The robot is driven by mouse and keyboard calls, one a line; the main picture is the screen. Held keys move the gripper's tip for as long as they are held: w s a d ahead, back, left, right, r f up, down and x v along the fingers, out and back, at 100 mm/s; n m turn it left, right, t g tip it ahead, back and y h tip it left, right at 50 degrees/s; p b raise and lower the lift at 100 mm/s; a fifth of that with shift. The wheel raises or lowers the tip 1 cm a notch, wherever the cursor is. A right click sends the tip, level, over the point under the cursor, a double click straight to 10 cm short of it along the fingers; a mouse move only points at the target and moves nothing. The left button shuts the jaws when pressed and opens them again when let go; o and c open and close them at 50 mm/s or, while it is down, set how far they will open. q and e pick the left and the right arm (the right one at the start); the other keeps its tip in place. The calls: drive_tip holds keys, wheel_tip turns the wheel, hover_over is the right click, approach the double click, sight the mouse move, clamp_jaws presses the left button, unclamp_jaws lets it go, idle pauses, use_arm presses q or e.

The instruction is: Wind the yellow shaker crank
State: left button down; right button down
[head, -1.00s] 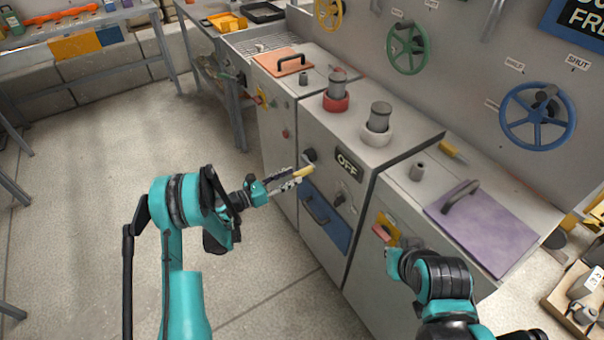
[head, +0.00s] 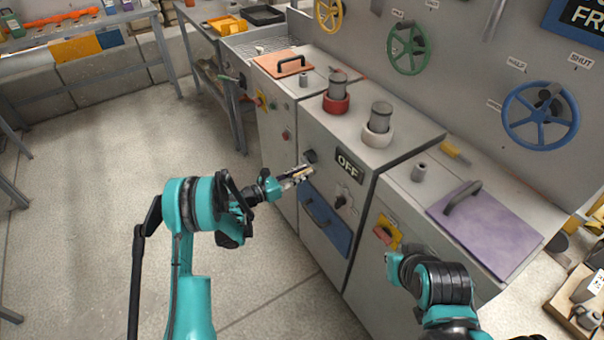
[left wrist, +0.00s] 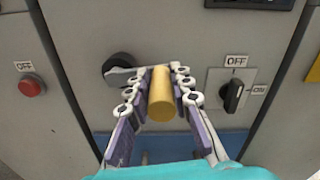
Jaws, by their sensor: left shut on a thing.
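The yellow crank handle (left wrist: 161,95) sticks out toward the camera in the left wrist view. A grey crank arm joins it to a round black hub (left wrist: 119,69) on the front of the grey cabinet. My left gripper (left wrist: 161,98) has its two purple, linked fingers on either side of the handle and is shut on it. In the head view the left gripper (head: 298,175) is at the cabinet front, just below the black hub (head: 311,156), and its fingers mostly cover the handle. My right arm shows at the lower right; its fingers do not show.
An OFF sign (head: 348,166) and a black selector knob (left wrist: 234,94) are to the right of the crank. A red button (left wrist: 32,85) is to the left. A blue panel (head: 325,219) lies below. The floor left of the cabinets is clear.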

use_arm(q)
drive_tip(key=shift+f, duration=0.1)
drive_tip(key=f+m, duration=0.1)
drive_tip(key=m, duration=0.2)
drive_tip(key=shift+s+d+f, duration=0.1)
drive_tip(key=shift+f, duration=0.25)
drive_tip(key=shift+f+m, duration=0.55)
drive_tip(key=shift+m, duration=0.45)
drive_tip(key=shift+f+m, duration=0.5)
drive_tip(key=shift+m, duration=0.5)
drive_tip(key=shift+w, duration=0.2)
drive_tip(key=c, duration=1.3)
unclamp_jaws()
drive_tip(key=shift+c, duration=0.2)
drive_tip(key=shift+a, duration=0.2)
drive_tip(key=v, duration=1.2)
